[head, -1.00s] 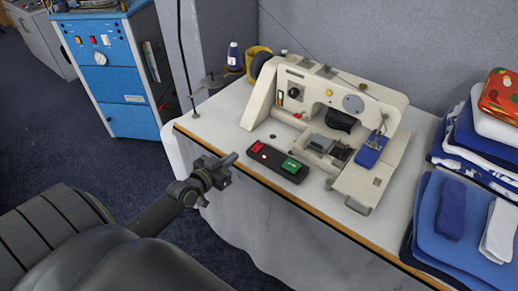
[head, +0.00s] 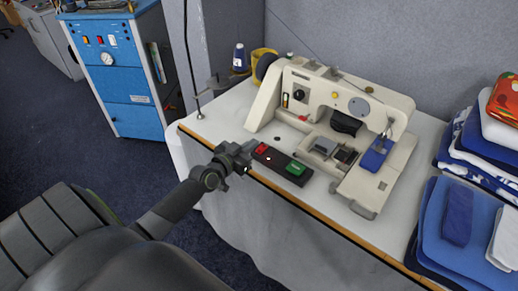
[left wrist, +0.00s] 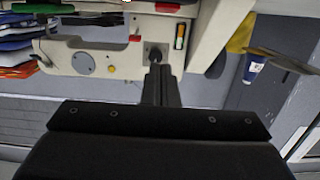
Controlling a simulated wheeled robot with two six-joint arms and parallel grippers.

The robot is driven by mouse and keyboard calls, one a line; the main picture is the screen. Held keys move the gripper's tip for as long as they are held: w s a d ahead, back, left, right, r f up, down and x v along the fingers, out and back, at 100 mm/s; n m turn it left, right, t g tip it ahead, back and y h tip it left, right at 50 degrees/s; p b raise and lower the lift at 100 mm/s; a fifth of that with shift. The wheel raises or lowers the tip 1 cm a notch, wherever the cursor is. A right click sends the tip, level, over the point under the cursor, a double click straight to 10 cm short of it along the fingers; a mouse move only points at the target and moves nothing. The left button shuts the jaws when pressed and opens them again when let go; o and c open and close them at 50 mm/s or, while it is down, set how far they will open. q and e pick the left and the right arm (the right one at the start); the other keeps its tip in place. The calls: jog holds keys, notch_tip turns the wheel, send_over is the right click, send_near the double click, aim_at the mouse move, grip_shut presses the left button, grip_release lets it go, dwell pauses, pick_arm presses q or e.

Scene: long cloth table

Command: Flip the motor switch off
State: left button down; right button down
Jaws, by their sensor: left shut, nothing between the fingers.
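A black switch box (head: 279,160) with a red button (head: 263,149) and a green button (head: 296,168) lies near the table's front edge, before the cream sewing machine (head: 345,100). My left gripper (head: 246,149) is shut and empty, just left of the red end of the box. I cannot tell whether it touches the box. In the left wrist view, the shut fingers (left wrist: 160,84) show against the machine's front (left wrist: 115,58), which appears upside down. The machine's front also has a dark dial (head: 299,95) and a small orange-and-white part (head: 285,100). My right gripper is not in view.
The white table (head: 225,116) has bare room to the left of the machine. Blue folded cloths (head: 440,225) are piled at the right. A thread cone (head: 240,58) stands behind, and a blue cabinet (head: 122,65) stands at the back left.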

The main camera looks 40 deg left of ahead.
aim_at(259, 152)
pick_arm(q)
jog(key=w, duration=0.3)
jog(key=shift+w+d+f, duration=0.2)
jog(key=shift+w+f, duration=0.05)
jog(key=shift+w, duration=0.05)
jog(key=shift+w+f+b, duration=0.2)
jog(key=shift+f+b, duration=1)
jog(key=shift+f, duration=0.05)
jog(key=shift+w+f+b, duration=0.1)
jog(key=shift+f+b, duration=0.45)
jog(key=shift+f, duration=0.2)
